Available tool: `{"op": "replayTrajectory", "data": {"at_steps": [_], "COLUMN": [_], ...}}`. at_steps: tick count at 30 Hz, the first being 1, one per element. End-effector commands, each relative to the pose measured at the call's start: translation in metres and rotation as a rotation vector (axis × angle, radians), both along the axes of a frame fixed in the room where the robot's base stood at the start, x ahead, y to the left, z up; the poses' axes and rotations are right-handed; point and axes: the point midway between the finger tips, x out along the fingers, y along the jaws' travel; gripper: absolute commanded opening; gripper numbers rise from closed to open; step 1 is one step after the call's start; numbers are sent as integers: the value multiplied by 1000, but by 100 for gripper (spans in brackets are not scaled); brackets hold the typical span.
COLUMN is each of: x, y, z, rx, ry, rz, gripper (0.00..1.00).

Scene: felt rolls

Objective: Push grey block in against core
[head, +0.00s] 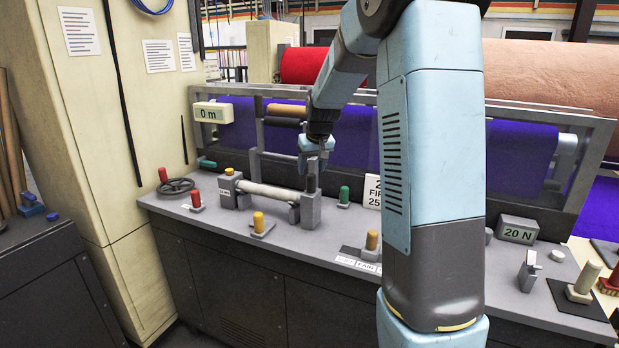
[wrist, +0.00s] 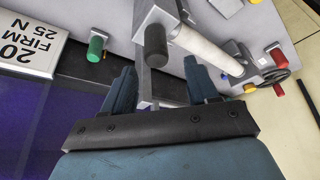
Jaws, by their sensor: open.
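The grey block (head: 308,210) stands on the grey bench with a dark upright knob (head: 311,183) on top. In the wrist view the knob (wrist: 155,42) stands just beyond my fingertips, between their lines. The pale core (head: 268,192) lies level to the left of the block, with a grey stand (head: 231,190) at its far left end. The core also shows in the wrist view (wrist: 208,48). Its right end lies close to the block; I cannot tell whether they touch. My gripper (head: 313,158) is open and empty above the block, fingers (wrist: 161,78) pointing towards the knob.
A green knob (head: 344,195) stands right of the block, near a sign (head: 373,191). A yellow knob (head: 259,223) stands in front of the core and a handwheel (head: 176,186) at far left. Purple felt (head: 352,140) hangs behind a metal rail. My arm covers the middle of the bench.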

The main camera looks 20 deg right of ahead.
Motion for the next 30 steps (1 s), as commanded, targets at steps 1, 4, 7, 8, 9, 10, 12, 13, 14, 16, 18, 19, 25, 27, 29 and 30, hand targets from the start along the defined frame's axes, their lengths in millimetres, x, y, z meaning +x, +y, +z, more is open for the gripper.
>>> {"op": "replayTrajectory", "data": {"at_steps": [1,4,7,8,9,10,12,13,14,16,18,19,25,27,29,30], "x": [-4,-11,-16,-18,-20,-21,-23,-23,-24,-25,-25,-25,-25,-25,-25,-25], "y": [0,0,-1,-1,-1,-1,0,0,0,0,0,0,0,0,0,0], "z": [11,28,41,44,48,51,55,56,58,59,60,60,60,60,60,60], "rx": [-1,-1,-1,-1,-1,-1,0,0,0,0,0,0,0,0,0,0], "ry": [-5,-4,-3,-2,-2,-2,-1,0,0,0,0,0,0,0,0,0], "rz": [0,0,-1,-1,-1,-1,-1,-1,-1,-1,-1,-1,-1,-1,-1,0], "gripper": [58,58,58,58,58,58,58,58,58,58,58,58,58,58,58,58]}}
